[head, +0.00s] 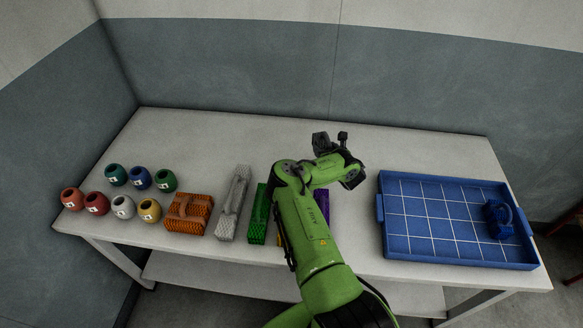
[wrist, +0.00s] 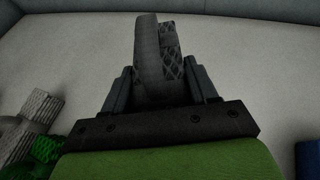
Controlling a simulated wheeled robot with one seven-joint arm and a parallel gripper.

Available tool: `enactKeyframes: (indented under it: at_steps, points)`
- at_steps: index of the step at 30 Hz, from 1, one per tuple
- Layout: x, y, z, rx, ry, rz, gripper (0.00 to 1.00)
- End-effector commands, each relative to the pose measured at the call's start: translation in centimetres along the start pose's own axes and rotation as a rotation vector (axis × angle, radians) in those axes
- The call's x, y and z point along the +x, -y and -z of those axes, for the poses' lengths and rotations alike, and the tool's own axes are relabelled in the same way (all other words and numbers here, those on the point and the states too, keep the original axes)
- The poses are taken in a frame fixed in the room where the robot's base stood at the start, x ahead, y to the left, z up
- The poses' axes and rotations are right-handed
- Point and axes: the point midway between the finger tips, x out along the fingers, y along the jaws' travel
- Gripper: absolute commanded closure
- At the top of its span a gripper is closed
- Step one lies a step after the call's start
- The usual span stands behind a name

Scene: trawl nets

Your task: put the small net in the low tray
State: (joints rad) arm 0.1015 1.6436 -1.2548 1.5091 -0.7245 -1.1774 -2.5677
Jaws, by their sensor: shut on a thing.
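My gripper (wrist: 160,92) is shut on a small dark grey net (wrist: 172,68) with a mesh side and a smooth upright band, seen between the two fingers in the wrist view. In the head view my gripper end (head: 333,145) is above the middle of the table, left of the tray and apart from it; the held net is hard to tell from the dark fingers there. The low tray (head: 384,228) is blue, with white grid lines, at the right of the table. A small blue item with a loop handle (head: 497,218) stands in its right part.
Several coloured barrel-shaped pots (head: 123,207) stand at the table's left. An orange net bundle (head: 189,213), a pale grey one (head: 233,204) and a green one (head: 258,214) lie between them and my arm. Purple and yellow pieces are partly hidden behind my arm. Most of the tray is clear.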

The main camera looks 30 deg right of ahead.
Motion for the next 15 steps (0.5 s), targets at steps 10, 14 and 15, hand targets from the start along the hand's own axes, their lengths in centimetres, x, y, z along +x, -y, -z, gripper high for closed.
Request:
enactKeyframes:
  at_steps: [10, 14, 15]
  points:
    - [2.5, 0.1, 6.2, 0.002, 0.001, 0.001, 0.76]
    - [3.5, 0.1, 8.5, 0.003, 0.001, 0.002, 0.76]
    - [3.7, 0.1, 9.0, 0.004, 0.002, 0.001, 0.76]
